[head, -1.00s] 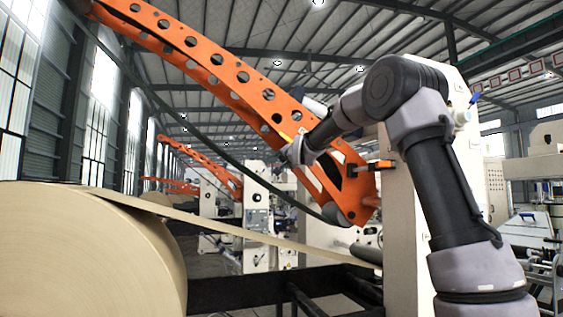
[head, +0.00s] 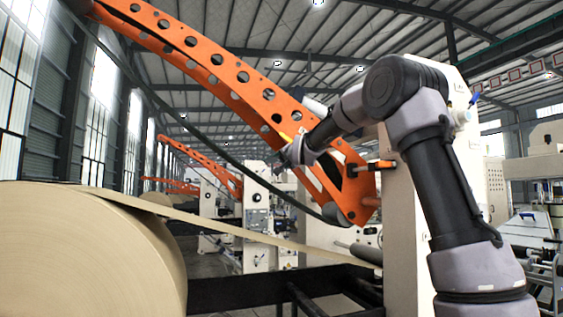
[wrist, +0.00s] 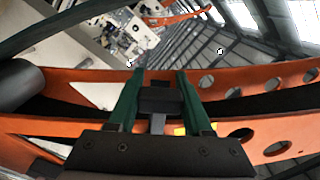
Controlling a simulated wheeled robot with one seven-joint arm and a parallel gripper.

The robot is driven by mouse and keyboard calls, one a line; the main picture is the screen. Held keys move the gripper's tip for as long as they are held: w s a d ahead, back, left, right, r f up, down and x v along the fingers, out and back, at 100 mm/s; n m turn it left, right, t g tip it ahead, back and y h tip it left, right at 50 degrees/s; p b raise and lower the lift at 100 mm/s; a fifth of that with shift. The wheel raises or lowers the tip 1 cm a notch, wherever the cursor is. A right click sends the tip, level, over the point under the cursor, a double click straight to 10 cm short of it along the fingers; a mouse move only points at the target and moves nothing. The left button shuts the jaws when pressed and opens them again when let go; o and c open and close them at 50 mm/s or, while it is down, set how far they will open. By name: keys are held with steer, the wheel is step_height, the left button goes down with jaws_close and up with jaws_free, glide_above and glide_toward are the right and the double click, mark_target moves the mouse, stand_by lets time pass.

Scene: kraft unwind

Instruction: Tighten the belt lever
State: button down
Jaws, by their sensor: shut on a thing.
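My gripper (head: 283,156) is beside the lower part of the orange perforated arm (head: 240,76) in the head view, small and partly merged with the background. In the wrist view its two dark green fingers (wrist: 158,76) stand on either side of a dark block on a grey stem, which I take to be the belt lever (wrist: 158,101). The gripper is shut on it. The orange arm's two plates run across the wrist view behind the fingers. The dark belt (head: 187,128) runs beneath the arm to a roller (head: 337,214) at its lower end. The lever is not clear in the head view.
A large kraft paper roll (head: 85,250) fills the lower left, with its web (head: 250,236) running right. A black frame (head: 240,291) lies below. A white column (head: 405,250) stands close to my arm. More machines stand behind.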

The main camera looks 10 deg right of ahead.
stand_by(0.7)
step_height(320, 180, up, 6)
steer(key=a+m, duration=0.2)
steer(key=m, duration=0.6)
steer(key=shift+s+m, duration=0.15)
steer(key=shift+m, duration=0.15)
steer(key=shift+r, duration=0.1)
steer(key=shift+c, duration=1.6)
jaws_free()
steer(key=shift+d, duration=0.1)
steer(key=shift+r, duration=0.1)
